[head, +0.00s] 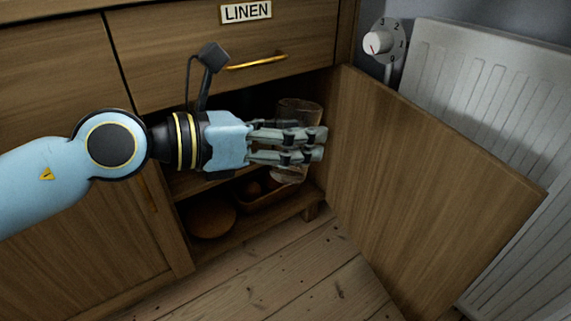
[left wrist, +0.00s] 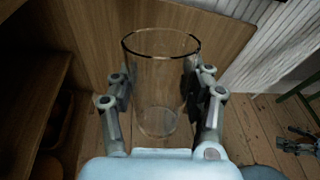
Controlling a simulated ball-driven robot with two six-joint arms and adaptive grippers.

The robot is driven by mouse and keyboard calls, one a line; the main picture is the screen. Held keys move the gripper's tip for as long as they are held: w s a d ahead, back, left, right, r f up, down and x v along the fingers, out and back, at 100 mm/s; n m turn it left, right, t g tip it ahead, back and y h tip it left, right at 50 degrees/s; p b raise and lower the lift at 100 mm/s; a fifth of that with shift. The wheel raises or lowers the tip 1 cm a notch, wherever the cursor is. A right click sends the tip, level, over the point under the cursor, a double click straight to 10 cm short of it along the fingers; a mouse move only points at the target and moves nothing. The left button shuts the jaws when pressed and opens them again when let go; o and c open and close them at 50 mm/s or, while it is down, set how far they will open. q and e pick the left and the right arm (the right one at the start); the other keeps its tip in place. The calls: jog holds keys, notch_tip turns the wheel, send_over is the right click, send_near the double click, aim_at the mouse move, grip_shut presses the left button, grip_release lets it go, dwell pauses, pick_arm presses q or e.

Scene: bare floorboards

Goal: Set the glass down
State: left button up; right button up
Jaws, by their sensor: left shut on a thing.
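A clear, empty drinking glass (head: 300,110) is held upright in my left gripper (head: 310,144), in front of the open cupboard. In the left wrist view the glass (left wrist: 160,85) stands between the two fingers of my left gripper (left wrist: 160,90), with its rim toward the top. The fingers close on its sides. Its lower part shows below the fingers in the head view, against the dark cupboard inside. I cannot tell whether its base touches anything. My right gripper does not show in the head view.
The cupboard door (head: 420,190) stands open on the right, close beyond the glass. Inside, a lower shelf (head: 250,225) holds a round brown bowl (head: 211,218) and a brown tray (head: 270,200). A drawer labelled LINEN (head: 246,12) is above. A white radiator (head: 490,90) is behind the door.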

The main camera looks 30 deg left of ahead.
aim_at(284, 180)
pick_arm(q)
jog(key=f+b, duration=0.1)
jog(key=f, duration=0.1)
jog(key=f+b, duration=0.1)
jog(key=f, duration=0.2)
jog(key=f+b, duration=0.1)
jog(key=f, duration=0.1)
jog(key=shift+s+a+f, duration=0.2)
jog(key=shift+s+f, duration=0.15)
jog(key=shift+f, duration=0.05)
jog(key=shift+a+m+g+h, duration=0.15)
jog(key=shift+m+g+h, duration=0.15)
jog(key=shift+s+a+h, duration=0.15)
jog(key=shift+h, duration=0.15)
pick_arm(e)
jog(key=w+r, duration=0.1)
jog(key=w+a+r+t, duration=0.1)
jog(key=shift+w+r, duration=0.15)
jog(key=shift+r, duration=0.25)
